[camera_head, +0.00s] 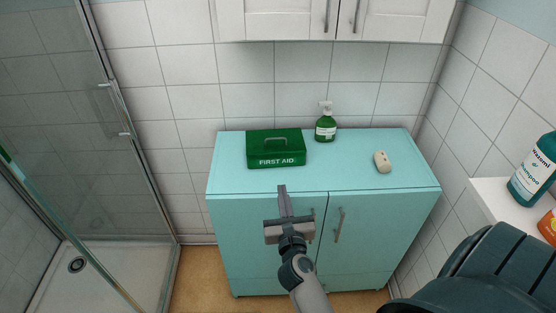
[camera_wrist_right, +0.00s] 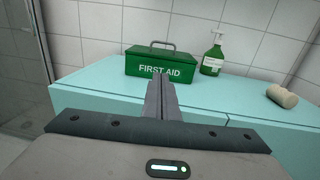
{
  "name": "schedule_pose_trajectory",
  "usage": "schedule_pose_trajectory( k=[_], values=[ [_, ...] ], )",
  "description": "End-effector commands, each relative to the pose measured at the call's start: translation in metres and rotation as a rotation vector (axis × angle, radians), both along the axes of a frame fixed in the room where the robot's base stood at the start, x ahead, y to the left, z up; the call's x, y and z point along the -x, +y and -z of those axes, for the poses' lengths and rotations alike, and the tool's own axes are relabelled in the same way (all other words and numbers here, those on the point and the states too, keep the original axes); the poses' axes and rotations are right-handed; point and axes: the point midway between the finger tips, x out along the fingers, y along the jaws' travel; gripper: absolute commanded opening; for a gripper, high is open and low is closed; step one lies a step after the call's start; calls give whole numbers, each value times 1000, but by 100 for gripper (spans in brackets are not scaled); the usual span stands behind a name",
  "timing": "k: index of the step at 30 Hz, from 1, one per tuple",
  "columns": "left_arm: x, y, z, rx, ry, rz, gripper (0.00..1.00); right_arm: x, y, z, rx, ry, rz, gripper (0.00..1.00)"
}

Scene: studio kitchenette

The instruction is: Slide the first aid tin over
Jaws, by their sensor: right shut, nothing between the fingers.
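The first aid tin (camera_head: 276,148) is a green box with white "FIRST AID" lettering and a handle on its lid. It stands on the left half of the turquoise cabinet top (camera_head: 340,170), and it also shows in the right wrist view (camera_wrist_right: 145,64). My right gripper (camera_head: 282,188) is shut and empty, with its fingers pointing toward the tin's front. In the head view its fingertips show just below the tin, at the cabinet's front edge. In the right wrist view its fingers (camera_wrist_right: 161,82) overlap the tin's lower front; I cannot tell any contact. My left gripper is not in view.
A green pump bottle (camera_head: 325,128) stands right of the tin near the wall, and a beige soap-like block (camera_head: 382,161) lies farther right. White wall cabinets (camera_head: 335,18) hang above. A glass shower screen (camera_head: 60,120) is at left. A blue shampoo bottle (camera_head: 535,168) stands on a ledge at right.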

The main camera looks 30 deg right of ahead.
Motion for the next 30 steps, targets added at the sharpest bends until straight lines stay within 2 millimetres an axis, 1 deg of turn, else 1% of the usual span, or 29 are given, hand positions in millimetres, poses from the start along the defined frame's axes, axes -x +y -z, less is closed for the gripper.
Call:
schedule_pose_trajectory(
  k=[11, 17, 23, 30],
  values=[
    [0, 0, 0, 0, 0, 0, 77, -1, 0, 0, 0, 0, 0, 0],
    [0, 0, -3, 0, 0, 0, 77, -10, -5, -1, 1, 0, 0, 0],
    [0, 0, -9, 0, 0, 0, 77, -32, -16, -2, 1, -2, 0, 0],
    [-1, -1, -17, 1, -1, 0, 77, -70, -35, -3, 1, -2, 1, 0]
  ],
)
